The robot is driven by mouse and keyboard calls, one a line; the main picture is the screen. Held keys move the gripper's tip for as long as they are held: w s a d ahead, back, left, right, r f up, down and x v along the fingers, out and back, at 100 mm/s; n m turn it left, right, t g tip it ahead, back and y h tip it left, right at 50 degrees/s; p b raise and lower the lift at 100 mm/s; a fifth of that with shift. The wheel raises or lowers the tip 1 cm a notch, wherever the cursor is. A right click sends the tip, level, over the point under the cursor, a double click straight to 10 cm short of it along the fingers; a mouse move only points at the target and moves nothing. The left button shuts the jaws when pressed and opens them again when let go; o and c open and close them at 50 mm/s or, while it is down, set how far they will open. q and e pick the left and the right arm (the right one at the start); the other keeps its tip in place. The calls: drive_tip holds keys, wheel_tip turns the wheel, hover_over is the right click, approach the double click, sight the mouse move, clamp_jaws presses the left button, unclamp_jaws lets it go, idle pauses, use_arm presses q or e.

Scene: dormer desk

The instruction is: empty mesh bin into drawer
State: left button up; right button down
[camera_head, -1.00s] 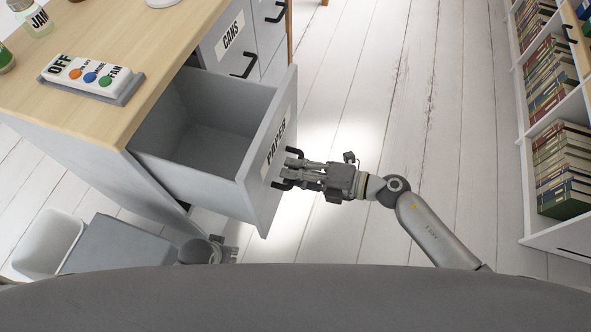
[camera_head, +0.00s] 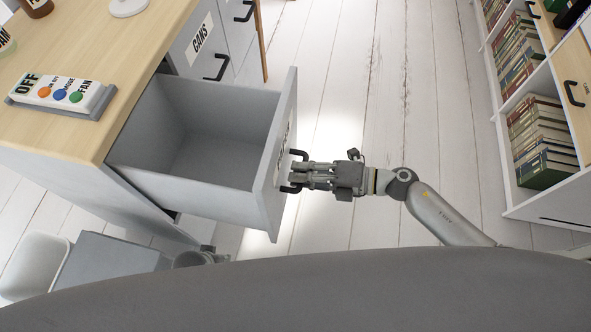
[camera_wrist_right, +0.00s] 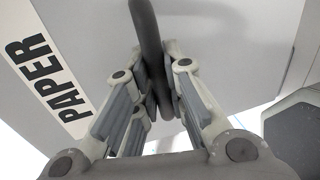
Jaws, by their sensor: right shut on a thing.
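The grey PAPER drawer (camera_head: 190,192) stands pulled out from the desk in the head view, and its inside looks empty. My right gripper (camera_head: 302,176) is shut on the black drawer handle (camera_head: 298,153) at the drawer's front. The right wrist view shows the handle (camera_wrist_right: 150,45) between the fingers of the right gripper (camera_wrist_right: 154,75), beside the PAPER label. My left gripper (camera_head: 213,254) shows only in part at the lower left, below the drawer, and its jaws are not clear. No mesh bin can be made out.
The wooden desk top (camera_head: 110,45) holds a button panel (camera_head: 62,94). The closed CANS drawer (camera_head: 198,50) is beyond the open one. A white bin (camera_head: 35,262) and a grey box (camera_head: 110,262) stand at lower left. A bookshelf (camera_head: 510,185) lines the right; the floor between is clear.

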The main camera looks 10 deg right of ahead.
drive_tip(key=c, duration=1.5)
unclamp_jaws()
drive_tip(key=shift+o, duration=0.2)
drive_tip(key=v, duration=1.2)
